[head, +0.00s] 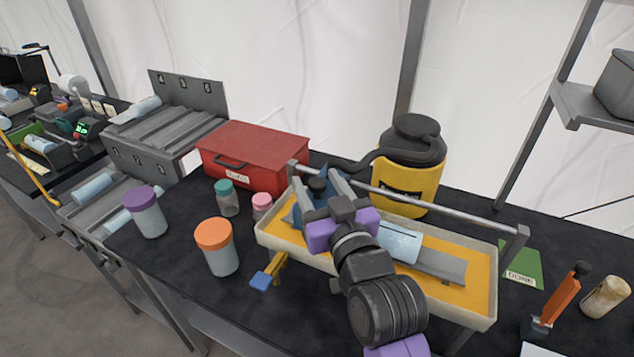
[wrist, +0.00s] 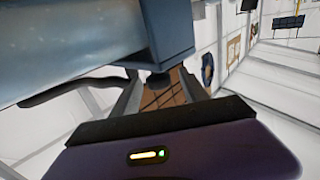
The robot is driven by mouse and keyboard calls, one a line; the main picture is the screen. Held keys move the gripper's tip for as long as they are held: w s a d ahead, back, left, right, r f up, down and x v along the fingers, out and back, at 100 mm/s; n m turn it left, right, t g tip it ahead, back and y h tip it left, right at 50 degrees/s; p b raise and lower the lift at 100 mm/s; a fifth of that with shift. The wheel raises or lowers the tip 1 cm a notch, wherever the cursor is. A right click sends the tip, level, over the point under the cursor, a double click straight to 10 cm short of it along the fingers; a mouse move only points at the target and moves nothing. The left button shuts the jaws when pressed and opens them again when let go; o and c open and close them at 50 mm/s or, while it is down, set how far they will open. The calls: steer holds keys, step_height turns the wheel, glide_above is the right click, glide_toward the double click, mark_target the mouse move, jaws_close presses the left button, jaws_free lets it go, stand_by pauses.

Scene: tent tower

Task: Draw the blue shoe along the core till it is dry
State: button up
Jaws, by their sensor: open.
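The blue shoe (head: 325,172) is at the left part of the tray, largely hidden behind my gripper in the head view. In the wrist view the shoe (wrist: 170,38) is a dark blue block against the core, with a black knob (wrist: 158,80) on it. The core (head: 400,243) is a pale blue cylinder lying in a grey cradle; its speckled side fills the upper left of the wrist view (wrist: 70,45). My gripper (head: 318,190) is open, its fingers on either side of the knob. I cannot tell whether they touch it.
The cream tray (head: 468,316) has an orange floor and a grey rail (head: 440,205) along its back. A yellow tank (head: 405,185) stands behind, a red box (head: 254,155) at left.

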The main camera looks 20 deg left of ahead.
steer(key=b+v, duration=0.1)
steer(key=v, duration=0.5)
steer(key=shift+s+d+f, duration=0.1)
steer(key=shift+s+d+b, duration=0.25)
steer(key=shift+s+b, duration=0.05)
stand_by(0.9)
